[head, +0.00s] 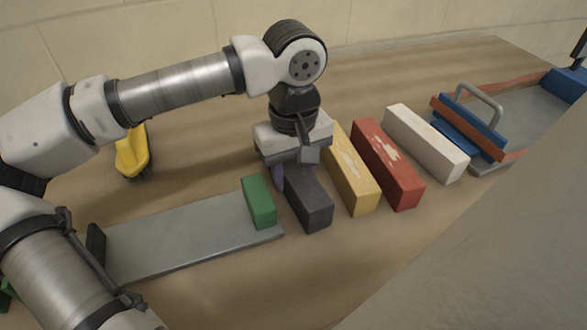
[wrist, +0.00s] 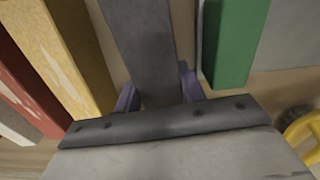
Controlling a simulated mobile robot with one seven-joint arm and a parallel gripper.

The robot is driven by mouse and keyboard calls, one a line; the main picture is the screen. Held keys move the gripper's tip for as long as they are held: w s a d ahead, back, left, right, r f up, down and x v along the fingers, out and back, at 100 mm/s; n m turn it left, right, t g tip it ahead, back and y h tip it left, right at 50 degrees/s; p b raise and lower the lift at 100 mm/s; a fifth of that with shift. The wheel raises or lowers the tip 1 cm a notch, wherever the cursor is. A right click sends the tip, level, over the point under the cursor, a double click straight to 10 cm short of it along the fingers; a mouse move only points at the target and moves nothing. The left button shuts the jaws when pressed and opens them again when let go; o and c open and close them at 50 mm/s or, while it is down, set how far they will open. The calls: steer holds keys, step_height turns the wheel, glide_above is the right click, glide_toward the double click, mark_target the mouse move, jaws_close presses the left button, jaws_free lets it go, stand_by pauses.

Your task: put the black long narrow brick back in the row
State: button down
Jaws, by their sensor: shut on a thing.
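The black long narrow brick (head: 308,205) is at the left end of a row of bricks, just right of the grey plate. My gripper (head: 291,175) is above its far part, pointing down, with its fingers shut on the brick. In the wrist view the black brick (wrist: 143,45) lies between the two purple fingers (wrist: 160,92). The yellow brick (head: 351,183) is to its right, with a narrow gap and roughly parallel. The red brick (head: 388,167) and the white brick (head: 426,143) follow. I cannot tell whether the black brick touches the table.
A grey plate (head: 180,242) with a green brick (head: 259,202) at its right end lies close left of the black brick. A yellow-handled brush (head: 131,152) lies behind it. The front table is clear.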

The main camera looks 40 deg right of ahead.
steer(key=shift+f, duration=0.15)
steer(key=c, duration=0.8)
jaws_free()
steer(key=shift+o, duration=0.2)
steer(key=shift+f, duration=0.1)
step_height(320, 180, up, 14)
steer(key=p, duration=0.1)
steer(key=shift+s+f, duration=0.1)
